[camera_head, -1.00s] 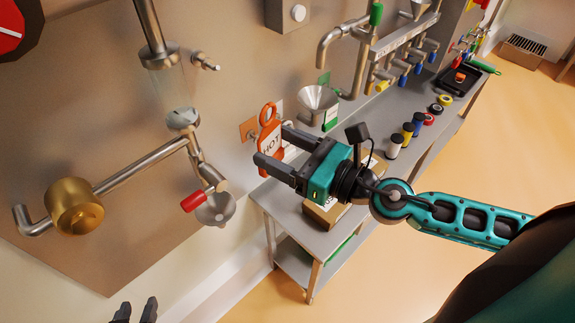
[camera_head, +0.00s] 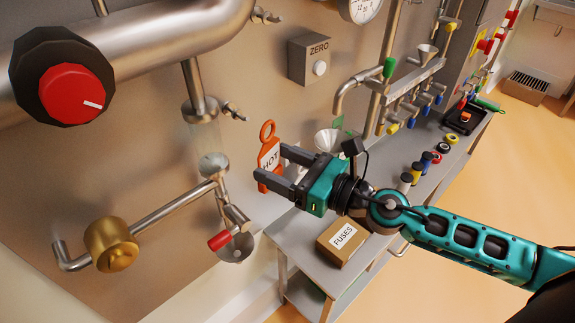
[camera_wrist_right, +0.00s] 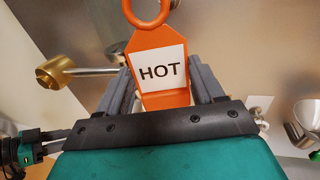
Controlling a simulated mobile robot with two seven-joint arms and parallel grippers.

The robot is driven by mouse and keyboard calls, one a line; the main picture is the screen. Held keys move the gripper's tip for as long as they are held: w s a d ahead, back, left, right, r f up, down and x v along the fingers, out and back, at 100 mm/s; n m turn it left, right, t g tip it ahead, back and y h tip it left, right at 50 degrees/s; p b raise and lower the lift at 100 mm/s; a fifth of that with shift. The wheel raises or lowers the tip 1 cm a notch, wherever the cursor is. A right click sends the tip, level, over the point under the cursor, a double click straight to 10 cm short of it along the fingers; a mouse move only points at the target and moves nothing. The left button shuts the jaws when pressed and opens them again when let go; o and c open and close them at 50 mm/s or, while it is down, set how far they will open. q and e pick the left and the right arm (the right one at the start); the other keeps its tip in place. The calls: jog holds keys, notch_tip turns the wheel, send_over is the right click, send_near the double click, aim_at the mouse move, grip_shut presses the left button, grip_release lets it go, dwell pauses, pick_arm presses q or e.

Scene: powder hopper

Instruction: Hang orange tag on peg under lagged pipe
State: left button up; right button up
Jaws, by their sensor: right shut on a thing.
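The orange tag (camera_head: 268,154), with a ring on top and a white HOT label, is upright between the fingers of my right gripper (camera_head: 276,166). The wrist view shows the tag (camera_wrist_right: 159,98) face on, ring up, with a finger on each side. A thick, shiny pipe (camera_head: 165,38) crosses the upper left; it looks like the lagged pipe. A small peg-like fitting (camera_head: 266,15) sticks out by its right end, and another (camera_head: 234,111) sits lower on the wall panel. I cannot tell which is the task's peg. The tag is apart from both.
A red-and-black dial (camera_head: 65,85) is at the left. A brass valve body (camera_head: 110,245) and red-handled valve (camera_head: 220,240) stand out from the panel. A ZERO box (camera_head: 312,58) is above right of the tag. A FUSES box (camera_head: 342,243) sits on the bench (camera_head: 300,240).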

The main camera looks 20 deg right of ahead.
jog(key=w+a+f, duration=0.1)
jog(key=w+a, duration=0.1)
jog(key=w, duration=0.4)
jog(key=shift+w+a+f, duration=0.25)
jog(key=shift+w, duration=0.15)
dwell(0.4)
dwell(0.6)
jog(key=o, duration=1.1)
